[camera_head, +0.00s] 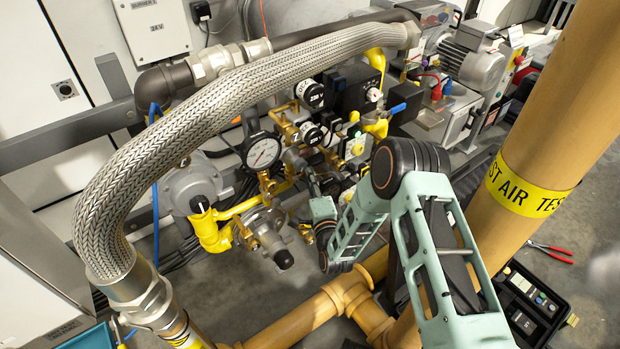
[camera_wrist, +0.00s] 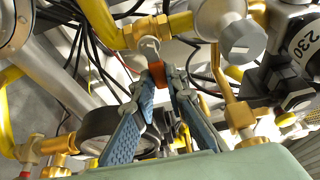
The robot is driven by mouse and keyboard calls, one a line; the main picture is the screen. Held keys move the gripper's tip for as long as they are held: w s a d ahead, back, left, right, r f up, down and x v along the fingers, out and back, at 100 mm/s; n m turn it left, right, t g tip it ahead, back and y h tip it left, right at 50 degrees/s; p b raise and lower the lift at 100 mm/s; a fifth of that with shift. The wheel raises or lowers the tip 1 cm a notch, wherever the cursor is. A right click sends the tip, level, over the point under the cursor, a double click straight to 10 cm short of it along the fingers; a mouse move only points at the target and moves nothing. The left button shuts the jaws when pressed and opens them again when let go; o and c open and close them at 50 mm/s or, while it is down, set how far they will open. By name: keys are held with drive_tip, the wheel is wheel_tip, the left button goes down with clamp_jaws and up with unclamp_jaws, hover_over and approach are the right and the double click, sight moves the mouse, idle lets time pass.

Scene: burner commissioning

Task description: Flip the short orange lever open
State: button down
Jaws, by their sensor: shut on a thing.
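The short orange lever (camera_wrist: 156,73) shows in the wrist view just below a silver round fitting on a brass pipe. My gripper (camera_wrist: 163,83) has its two blue-padded fingers closed around the lever, with their tips at its sides. Much of the lever is hidden between the fingers. In the head view my gripper (camera_head: 311,180) reaches in among the brass valves right of the pressure gauge, and the lever cannot be made out there.
A pressure gauge (camera_head: 263,152) and a yellow pipe (camera_head: 208,232) stand left of my gripper. A braided hose (camera_head: 200,115) arches over the valves. Brass pipework (camera_wrist: 240,113) and black solenoid parts crowd close around. A thick tan pipe (camera_head: 545,130) stands at the right.

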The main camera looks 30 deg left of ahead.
sight(299, 175)
drive_tip(key=r+n+y, duration=0.1)
drive_tip(key=n+y, duration=0.1)
drive_tip(key=n, duration=0.3)
drive_tip(key=s+r+n+y, duration=0.1)
drive_tip(key=n+y, duration=0.1)
drive_tip(key=n, duration=0.3)
drive_tip(key=s+a+r+n+y, duration=0.1)
drive_tip(key=n+y, duration=0.1)
drive_tip(key=n, duration=0.4)
drive_tip(key=shift+s+r+g, duration=0.1)
drive_tip(key=shift+s+g, duration=0.05)
drive_tip(key=shift+g, duration=0.25)
drive_tip(key=shift+s+a+r+n+g+y, duration=0.15)
drive_tip(key=shift+n+g+y, duration=0.3)
drive_tip(key=shift+n, duration=0.6)
drive_tip(key=shift+s+a+f+n+g+y, duration=0.15)
drive_tip(key=shift+n+g+y, duration=0.3)
drive_tip(key=shift+n, duration=0.65)
drive_tip(key=shift+s+r+n+g+y, duration=0.1)
drive_tip(key=shift+s+n+g+y, duration=0.3)
drive_tip(key=shift+n, duration=0.65)
drive_tip(key=shift+w, duration=0.1)
drive_tip(key=c, duration=2.2)
unclamp_jaws()
